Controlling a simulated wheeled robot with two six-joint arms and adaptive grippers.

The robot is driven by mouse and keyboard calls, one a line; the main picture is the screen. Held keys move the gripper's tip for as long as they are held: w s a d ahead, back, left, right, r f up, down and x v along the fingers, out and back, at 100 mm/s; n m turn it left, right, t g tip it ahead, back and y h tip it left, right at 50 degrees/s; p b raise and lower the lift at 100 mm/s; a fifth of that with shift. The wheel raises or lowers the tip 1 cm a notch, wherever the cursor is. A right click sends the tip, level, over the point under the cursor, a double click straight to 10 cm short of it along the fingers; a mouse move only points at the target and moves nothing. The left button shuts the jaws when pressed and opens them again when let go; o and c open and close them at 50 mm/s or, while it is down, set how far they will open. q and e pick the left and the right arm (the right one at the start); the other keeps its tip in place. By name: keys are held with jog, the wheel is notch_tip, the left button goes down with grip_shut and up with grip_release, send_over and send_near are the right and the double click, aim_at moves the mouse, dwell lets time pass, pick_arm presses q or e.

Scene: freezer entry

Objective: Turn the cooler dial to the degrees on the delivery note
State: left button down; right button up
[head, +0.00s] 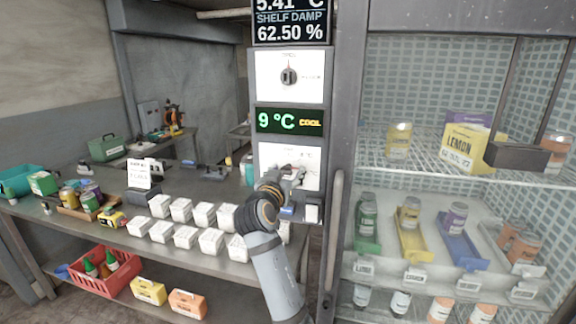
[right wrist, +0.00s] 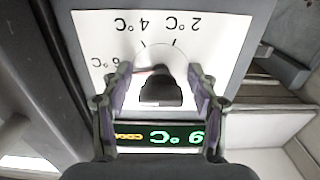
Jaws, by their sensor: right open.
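The cooler dial (right wrist: 160,92) is a dark knob on a white panel (right wrist: 205,30), which appears upside down in the right wrist view with marks of 2, 4 and, partly hidden, apparently 6 °C. A thin red line shows at the knob's left. My right gripper (right wrist: 161,82) is open, one finger on each side of the knob; contact cannot be told.
Another panel (head: 290,75) with a black knob sits above the display. White tubs (head: 183,209) stand in rows on the bench (head: 115,227). A glass-fronted cabinet with jars and a lemon box (head: 459,146) is at right. A red crate (head: 104,273) is below the bench.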

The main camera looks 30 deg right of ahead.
jog(key=shift+s+a+r, duration=0.6)
jog(key=shift+s+a, duration=0.1)
jog(key=shift+a, duration=0.2)
jog(key=c, duration=0.3)
jog(key=shift+w+d+f, duration=0.1)
jog(key=shift+c, duration=1.4)
jog(key=shift+w+d+f, duration=0.1)
jog(key=shift+d, duration=0.05)
jog(key=shift+c, duration=3)
jog(key=n+p, duration=0.1)
jog(key=n, duration=0.2)
jog(key=shift+w+n, duration=0.1)
jog(key=shift+n, duration=0.3)
pick_arm(q)
jog(key=shift+s+a+r+p, duration=0.2)
jog(key=shift+a+r+p, duration=0.15)
jog(key=shift+r+p, duration=0.3)
jog(key=shift+s+a+r+p, duration=0.2)
jog(key=shift+a+r+p, duration=0.15)
jog(key=shift+r, duration=0.45)
pick_arm(e)
jog(key=shift+n, duration=1.9)
jog(key=shift+f, duration=0.1)
